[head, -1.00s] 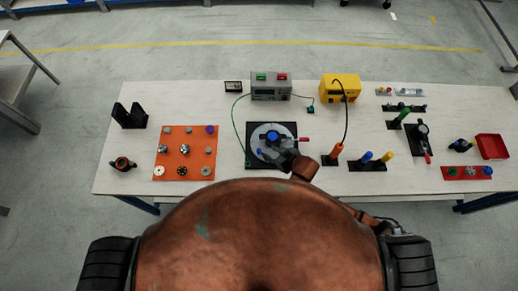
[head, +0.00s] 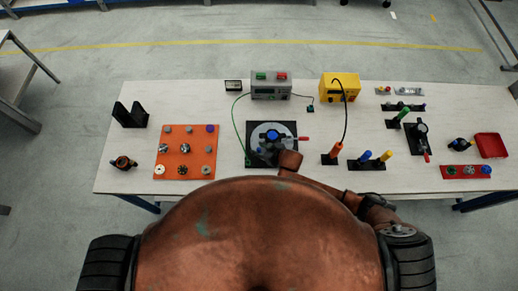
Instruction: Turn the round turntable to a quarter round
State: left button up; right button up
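The round turntable (head: 259,133) is a light grey disc on a black square base near the middle of the table. A blue knob (head: 272,134) stands at its centre and a red handle (head: 304,138) sticks out to its right. My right gripper (head: 263,156) is dark and small, over the near side of the turntable. The copper arm comes in behind it from the right. The fingers are too small and dark to tell their opening or whether they touch the disc. My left gripper is out of view.
An orange board (head: 171,152) with several parts lies left of the turntable. A grey box (head: 270,88) with a green cable stands behind it. An orange peg (head: 336,150) and a yellow meter (head: 340,88) stand to the right. My body hides the table's front middle.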

jog(key=shift+c, duration=0.5)
grip_shut()
